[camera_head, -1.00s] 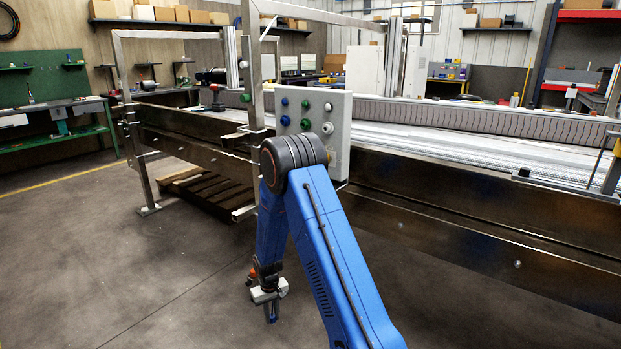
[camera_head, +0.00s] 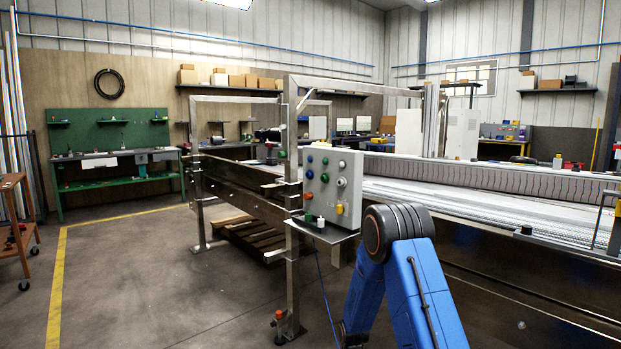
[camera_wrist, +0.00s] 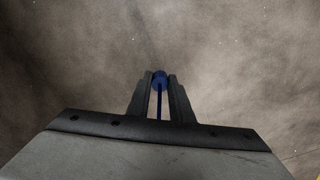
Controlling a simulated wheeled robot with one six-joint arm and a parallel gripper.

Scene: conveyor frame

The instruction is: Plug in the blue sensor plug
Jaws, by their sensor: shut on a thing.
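In the wrist view, my gripper (camera_wrist: 161,84) is shut on the blue plug (camera_wrist: 161,77), which sits between the fingertips above bare floor. A thin blue cable (camera_wrist: 159,105) runs from the plug back between the fingers. In the head view, my gripper and the plug are out of sight. A grey control box (camera_head: 331,190) on the frame post carries several round blue, green, white and yellow parts. I cannot tell which are sockets. A blue cable (camera_head: 325,290) hangs below the box towards the floor.
A small ledge (camera_head: 322,232) under the box holds small green and white pieces. The steel frame post (camera_head: 292,275) stands left of my arm, with an orange-topped part (camera_head: 279,322) at its foot. The conveyor (camera_head: 490,205) extends right. Open floor (camera_head: 170,285) lies left.

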